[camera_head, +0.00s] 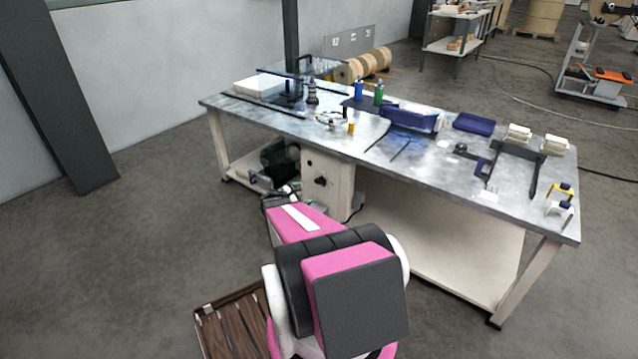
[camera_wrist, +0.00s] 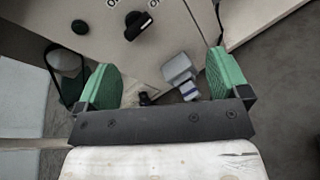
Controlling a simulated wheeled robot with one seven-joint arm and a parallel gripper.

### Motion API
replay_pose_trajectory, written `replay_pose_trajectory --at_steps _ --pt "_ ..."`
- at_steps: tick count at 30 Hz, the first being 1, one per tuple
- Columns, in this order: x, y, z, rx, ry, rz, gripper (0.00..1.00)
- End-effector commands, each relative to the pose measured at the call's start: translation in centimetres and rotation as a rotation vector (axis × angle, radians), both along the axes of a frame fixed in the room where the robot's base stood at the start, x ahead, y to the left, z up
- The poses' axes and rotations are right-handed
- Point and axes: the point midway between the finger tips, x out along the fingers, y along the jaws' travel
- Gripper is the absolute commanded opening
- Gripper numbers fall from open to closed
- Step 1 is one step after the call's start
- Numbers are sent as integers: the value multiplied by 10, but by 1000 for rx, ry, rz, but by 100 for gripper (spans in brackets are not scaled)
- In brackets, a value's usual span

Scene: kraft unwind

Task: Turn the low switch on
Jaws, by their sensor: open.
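A beige cabinet (camera_head: 328,178) stands under the metal workbench, with a black rotary switch (camera_head: 320,181) on its front. In the wrist view a black rotary switch (camera_wrist: 137,25) sits on the pale panel, near the top of the picture. It has a pale mark on its handle and partly cropped labels above it; I cannot read its setting for sure. My gripper (camera_wrist: 163,75) is open, its green-padded fingers apart. The switch appears beyond the fingertips, left of centre, not between the pads. In the head view my arm mostly hides the gripper, near the cabinet's lower left.
A round dark knob (camera_wrist: 80,27) is left of the switch. A grey object with a blue-violet part (camera_wrist: 182,75) shows between the fingers. The workbench (camera_head: 450,180) overhangs the cabinet and carries tools and bottles. A slatted brown crate (camera_head: 235,325) is on the floor. Open floor lies left.

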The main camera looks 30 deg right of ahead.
Motion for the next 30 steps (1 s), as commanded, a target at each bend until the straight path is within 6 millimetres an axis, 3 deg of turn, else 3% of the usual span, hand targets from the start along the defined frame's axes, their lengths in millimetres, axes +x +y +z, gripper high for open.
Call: replay_pose_trajectory --at_steps 3,9,17,30 --pt "25 -25 -22 -158 143 108 94" --pt "44 -41 -39 -327 298 222 94" --pt "53 -57 -42 -371 338 250 94" --pt "82 -124 -42 -369 334 248 94"
